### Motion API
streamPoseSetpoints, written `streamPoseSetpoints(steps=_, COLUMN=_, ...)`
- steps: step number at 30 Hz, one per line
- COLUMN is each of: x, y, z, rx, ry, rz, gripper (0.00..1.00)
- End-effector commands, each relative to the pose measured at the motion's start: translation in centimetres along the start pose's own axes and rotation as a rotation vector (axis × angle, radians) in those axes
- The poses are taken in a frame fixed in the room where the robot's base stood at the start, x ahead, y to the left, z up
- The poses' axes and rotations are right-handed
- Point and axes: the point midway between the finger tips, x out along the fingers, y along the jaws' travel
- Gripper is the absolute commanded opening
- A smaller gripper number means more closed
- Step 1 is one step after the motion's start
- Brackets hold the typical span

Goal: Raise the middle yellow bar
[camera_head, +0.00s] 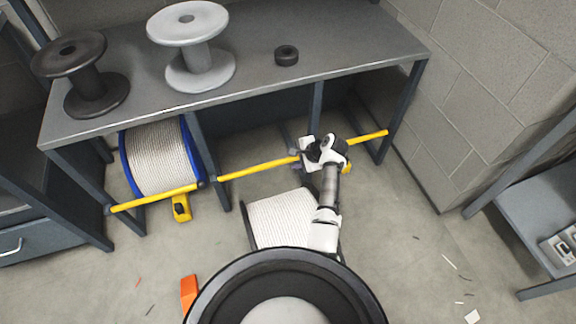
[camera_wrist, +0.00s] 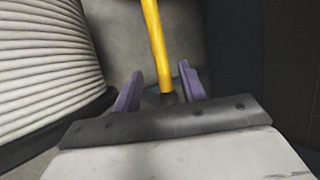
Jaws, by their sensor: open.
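A yellow bar (camera_head: 258,168) crosses the bay under the bench, right of the blue spool. Its right part passes behind my gripper (camera_head: 310,155). Another yellow length (camera_head: 368,138) shows to the right of my gripper; I cannot tell whether it is the same bar. A separate yellow bar (camera_head: 155,198) crosses in front of the blue spool at the left. In the wrist view my gripper (camera_wrist: 160,90) is open, and a yellow bar (camera_wrist: 156,42) runs down to a dark end between the purple fingers. I cannot tell whether they touch it.
A white-wound spool (camera_head: 282,217) stands on the floor close to my arm; wound coils (camera_wrist: 45,70) fill the wrist view's left. A blue-flanged spool (camera_head: 157,157) sits under the bench (camera_head: 300,50). An orange block (camera_head: 188,291) lies on the floor. A wall stands right.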

Motion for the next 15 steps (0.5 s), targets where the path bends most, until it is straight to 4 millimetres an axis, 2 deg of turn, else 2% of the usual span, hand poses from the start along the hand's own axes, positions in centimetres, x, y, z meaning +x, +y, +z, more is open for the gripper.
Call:
streamPoseSetpoints(steps=1, x=1.2, y=0.3, z=-0.2, rx=-0.002, ry=0.0, rz=0.0, gripper=0.41)
streamPoseSetpoints(steps=6, x=3.1, y=0.3, z=-0.1, rx=-0.001, ry=-0.001, rz=0.001, gripper=0.41)
streamPoseSetpoints(steps=15, x=4.6, y=0.0, z=0.0, rx=0.0, ry=0.001, rz=0.0, gripper=0.41)
